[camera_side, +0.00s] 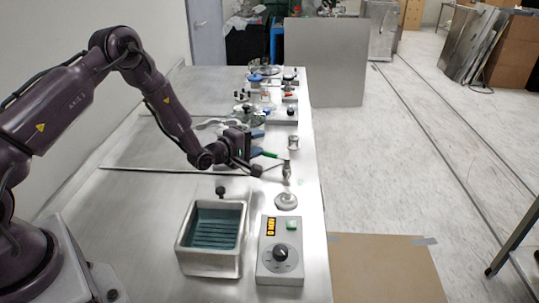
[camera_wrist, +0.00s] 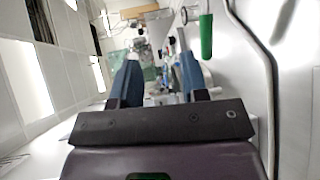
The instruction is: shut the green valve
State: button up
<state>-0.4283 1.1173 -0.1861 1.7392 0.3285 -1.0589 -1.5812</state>
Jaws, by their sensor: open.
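The green valve handle (camera_side: 270,154) shows in the side view just right of my gripper (camera_side: 258,143), near the right edge of the steel bench. In the wrist view the green handle (camera_wrist: 206,37) hangs down in the picture from a silver stem at the top. It lies to the right of the right finger, outside the jaws. My gripper (camera_wrist: 157,76) is open, with its two blue fingers apart and nothing seen held between them. Whether a finger touches the handle cannot be told. The valve's exact setting is not clear.
A steel basin (camera_side: 212,268) with a dark grille and a grey control box (camera_side: 281,263) with a black knob stand in front. A round metal base (camera_side: 286,201) lies between them and the valve. Several small items crowd the far bench. Bare bench (camera_side: 130,210) lies left.

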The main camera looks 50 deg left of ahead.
aim_at(269, 155)
notch_tip(269, 155, down, 6)
jog(key=shift+r, duration=0.1)
jog(key=w, duration=0.3)
jog(key=shift+w+f, duration=0.2)
jog(key=shift+w, duration=0.05)
jog(key=shift+w+f, duration=0.1)
jog(key=shift+w, duration=0.6)
grip_shut()
